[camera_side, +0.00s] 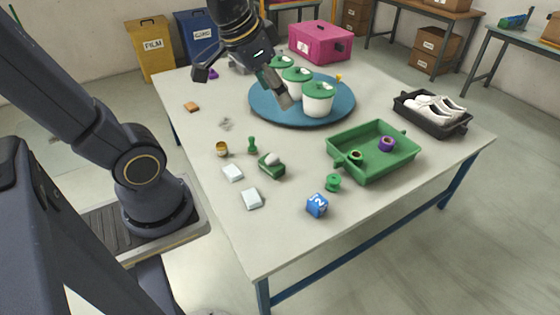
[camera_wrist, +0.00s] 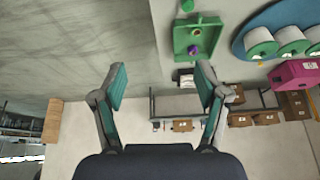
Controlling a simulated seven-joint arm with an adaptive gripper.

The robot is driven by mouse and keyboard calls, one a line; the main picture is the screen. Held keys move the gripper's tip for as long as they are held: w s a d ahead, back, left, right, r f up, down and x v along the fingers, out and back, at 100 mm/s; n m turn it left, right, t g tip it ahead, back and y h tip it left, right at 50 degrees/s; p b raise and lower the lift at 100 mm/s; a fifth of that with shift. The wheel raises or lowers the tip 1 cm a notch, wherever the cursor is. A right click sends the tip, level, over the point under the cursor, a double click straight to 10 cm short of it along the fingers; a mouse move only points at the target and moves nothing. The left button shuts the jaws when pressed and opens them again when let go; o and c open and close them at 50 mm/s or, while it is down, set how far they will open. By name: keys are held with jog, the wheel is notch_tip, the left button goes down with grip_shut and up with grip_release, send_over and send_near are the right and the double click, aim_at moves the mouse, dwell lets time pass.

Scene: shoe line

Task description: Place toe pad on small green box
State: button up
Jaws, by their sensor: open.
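The small green box (camera_side: 271,169) stands on the table left of the green tray in the side view. A small whitish rounded piece (camera_side: 272,158) rests on its top; it may be the toe pad, but it is too small to be sure. Two flat white blocks lie nearby, one nearer (camera_side: 251,198) and one farther (camera_side: 232,172). My gripper (camera_side: 242,86) is above the far part of the table, beside the lidded jars and away from the green box. Its fingers are spread and empty in the wrist view (camera_wrist: 162,84). The wrist view does not show the small green box.
A blue turntable (camera_side: 262,111) holds white jars with green lids. A green tray (camera_side: 372,177) holds a purple ring (camera_side: 387,144). A dark shoe tray (camera_side: 445,130), pink case (camera_side: 320,43), blue cube (camera_side: 317,205) and green spool (camera_side: 333,182) stand around. The near table corner is clear.

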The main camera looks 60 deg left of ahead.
jog(key=s+d, duration=0.1)
jog(key=s, duration=0.5)
jog(key=shift+s+d+r+n, duration=0.15)
jog(key=shift+d+r+n, duration=0.1)
jog(key=shift+n, duration=0.15)
